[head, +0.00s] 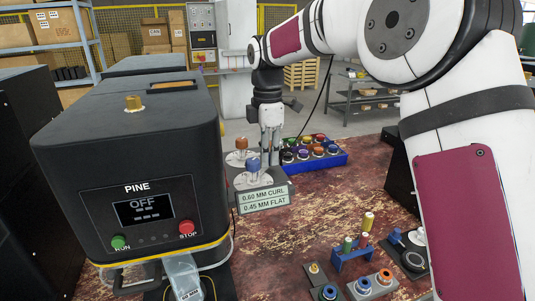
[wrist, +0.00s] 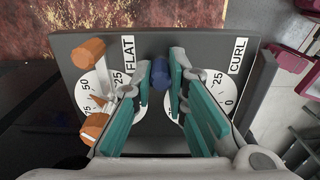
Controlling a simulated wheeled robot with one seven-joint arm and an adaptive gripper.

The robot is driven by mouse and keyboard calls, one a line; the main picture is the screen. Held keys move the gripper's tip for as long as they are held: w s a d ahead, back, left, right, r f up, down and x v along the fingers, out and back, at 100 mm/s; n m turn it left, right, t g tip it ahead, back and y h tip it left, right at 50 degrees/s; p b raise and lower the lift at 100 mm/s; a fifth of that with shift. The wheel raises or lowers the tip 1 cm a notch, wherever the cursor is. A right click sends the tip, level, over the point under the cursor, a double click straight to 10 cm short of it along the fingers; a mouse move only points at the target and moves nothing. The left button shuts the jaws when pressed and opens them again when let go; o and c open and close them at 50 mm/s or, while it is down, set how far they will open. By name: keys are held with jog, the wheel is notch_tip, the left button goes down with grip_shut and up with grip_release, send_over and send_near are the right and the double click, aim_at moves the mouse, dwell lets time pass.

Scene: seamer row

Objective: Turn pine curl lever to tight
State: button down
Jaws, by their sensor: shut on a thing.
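The PINE machine (head: 134,180) stands at the left, its display reading OFF. Beside it is a grey lever panel (wrist: 145,122) with two white dials, lettered FLAT and CURL in the wrist view. The curl lever's blue knob (wrist: 160,73) sits between my gripper's (wrist: 160,82) teal fingers, which are shut on it; the blue knob also shows in the head view (head: 253,165). Orange parts (wrist: 89,53) are at the FLAT dial; an orange knob shows in the head view (head: 241,143). My fingers hide part of both dials, and I cannot tell the curl lever's exact reading.
A card (head: 264,200) reads 0.60 MM CURL, 0.45 MM FLAT. A blue tray (head: 328,161) of coloured knobs stands behind the panel. Small fixtures with coloured pieces (head: 352,255) stand at the front right. The worn red table (head: 315,215) is clear between them.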

aim_at(283, 176)
jog(key=s+d+m, duration=0.1)
jog(key=m, duration=0.1)
jog(key=s+d+m, duration=0.1)
jog(key=m, duration=0.2)
jog(key=shift+s+d+p, duration=0.1)
jog(key=shift+d+p, duration=0.05)
jog(key=shift+p, duration=0.2)
jog(key=shift+s+d+m+p, duration=0.25)
jog(key=shift+s+m, duration=0.3)
jog(key=shift+m, duration=0.45)
jog(key=shift+s+d+m+p, duration=0.25)
jog(key=shift+s+m, duration=0.25)
jog(key=shift+m, duration=0.5)
jog(key=c, duration=1.6)
grip_release()
jog(key=shift+o, duration=0.2)
